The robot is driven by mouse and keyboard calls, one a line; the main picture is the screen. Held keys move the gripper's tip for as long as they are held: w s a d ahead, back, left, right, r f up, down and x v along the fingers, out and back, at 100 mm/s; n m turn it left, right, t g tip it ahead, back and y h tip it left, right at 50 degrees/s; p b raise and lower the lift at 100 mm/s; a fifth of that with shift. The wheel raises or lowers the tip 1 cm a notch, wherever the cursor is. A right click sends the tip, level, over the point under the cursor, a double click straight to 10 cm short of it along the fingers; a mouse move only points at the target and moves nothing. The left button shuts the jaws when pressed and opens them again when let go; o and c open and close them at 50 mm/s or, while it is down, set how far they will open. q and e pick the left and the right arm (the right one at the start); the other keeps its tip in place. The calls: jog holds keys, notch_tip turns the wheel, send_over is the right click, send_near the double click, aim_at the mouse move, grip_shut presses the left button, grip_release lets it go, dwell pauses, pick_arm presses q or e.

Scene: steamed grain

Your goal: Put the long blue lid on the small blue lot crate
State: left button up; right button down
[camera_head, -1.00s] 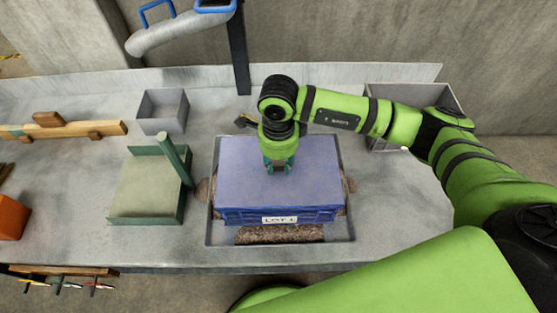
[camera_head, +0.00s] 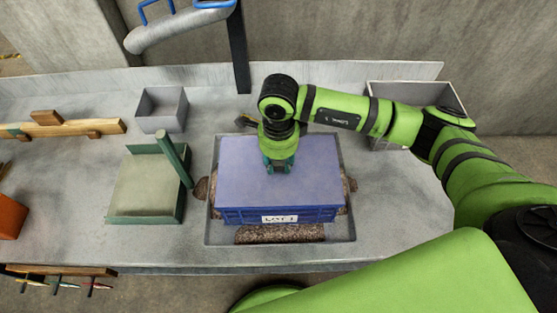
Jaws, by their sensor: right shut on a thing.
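The small blue lot crate (camera_head: 315,215) stands in a shallow grey tray, its white label facing the front. The long blue lid (camera_head: 240,180) lies flat over the crate's top and covers its opening. I cannot tell whether its edges are fully seated. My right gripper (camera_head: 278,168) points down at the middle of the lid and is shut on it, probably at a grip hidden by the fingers. My left gripper is not in view.
The grey tray (camera_head: 345,234) surrounds the crate, with brown grainy material in front and at both sides. A green dustpan-like tray (camera_head: 150,187) stands left, with a small grey bin (camera_head: 162,108) behind it. A larger grey bin (camera_head: 385,95) is at the back right.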

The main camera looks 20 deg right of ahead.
jog(key=c, duration=0.8)
grip_release()
jog(key=shift+f, duration=0.1)
notch_tip(320, 180, up, 12)
jog(key=shift+s, duration=0.1)
